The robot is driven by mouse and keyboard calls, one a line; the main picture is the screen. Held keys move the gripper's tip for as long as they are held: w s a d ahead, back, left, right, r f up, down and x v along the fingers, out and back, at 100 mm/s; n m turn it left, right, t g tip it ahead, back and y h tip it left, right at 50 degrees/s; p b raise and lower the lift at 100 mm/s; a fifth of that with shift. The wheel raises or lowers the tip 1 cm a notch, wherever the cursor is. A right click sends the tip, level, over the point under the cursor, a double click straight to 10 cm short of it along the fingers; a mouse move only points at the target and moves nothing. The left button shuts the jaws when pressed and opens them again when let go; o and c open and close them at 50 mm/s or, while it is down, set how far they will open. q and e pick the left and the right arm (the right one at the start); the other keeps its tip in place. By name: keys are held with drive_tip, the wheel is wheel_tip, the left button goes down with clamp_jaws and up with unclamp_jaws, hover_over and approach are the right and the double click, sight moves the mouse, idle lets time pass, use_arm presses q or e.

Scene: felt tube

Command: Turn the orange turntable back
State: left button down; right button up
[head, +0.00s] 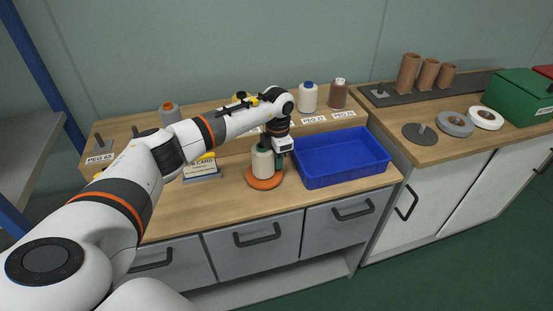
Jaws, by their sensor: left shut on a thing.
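The orange turntable (265,181) is a round disc on the wooden bench, left of the blue tray. A cream thread cone (262,162) stands upright on it. My left gripper (279,158) points down over the turntable at the cone's right side. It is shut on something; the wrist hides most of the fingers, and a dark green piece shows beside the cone. I cannot tell exactly what is between the fingers. My right gripper is not in view.
A blue tray (341,160) stands right of the turntable. A card stand (201,168) is at its left. Spools, including a white one (308,97) and a brown one (338,94), stand on the raised shelf behind. The bench front is clear.

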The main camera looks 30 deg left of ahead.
sight(267, 184)
use_arm(q)
drive_tip(key=shift+s+d+m+b, duration=0.25)
drive_tip(key=shift+m+b, duration=0.05)
drive_tip(key=shift+m, duration=0.65)
drive_tip(key=shift+s+d+m+b, duration=0.2)
drive_tip(key=shift+s+m+b, duration=0.1)
drive_tip(key=shift+m, duration=0.7)
drive_tip(key=shift+s+d+m+b, duration=0.2)
drive_tip(key=shift+d+m+b, duration=0.1)
drive_tip(key=shift+m, duration=0.65)
drive_tip(key=shift+s+d+m+b, duration=0.1)
drive_tip(key=shift+s+m+b, duration=0.4)
drive_tip(key=shift+m, duration=0.8)
drive_tip(key=shift+s+d+m+b, duration=0.1)
drive_tip(key=shift+s+m+b, duration=0.3)
drive_tip(key=shift+m, duration=0.9)
drive_tip(key=shift+s+a+m+b, duration=0.1)
drive_tip(key=shift+s+m+b, duration=0.3)
drive_tip(key=shift+m, duration=0.65)
drive_tip(key=shift+s+a+m+b, duration=0.1)
drive_tip(key=shift+s+m+b, duration=0.3)
drive_tip(key=shift+m, duration=0.65)
drive_tip(key=shift+s+a+m+b, duration=0.2)
drive_tip(key=shift+s+m+b, duration=0.1)
drive_tip(key=shift+m, duration=0.6)
drive_tip(key=shift+s+a+m+b, duration=0.2)
drive_tip(key=shift+s+m, duration=0.1)
drive_tip(key=shift+m, duration=0.6)
drive_tip(key=shift+s+r+m, duration=0.1)
drive_tip(key=shift+m, duration=0.2)
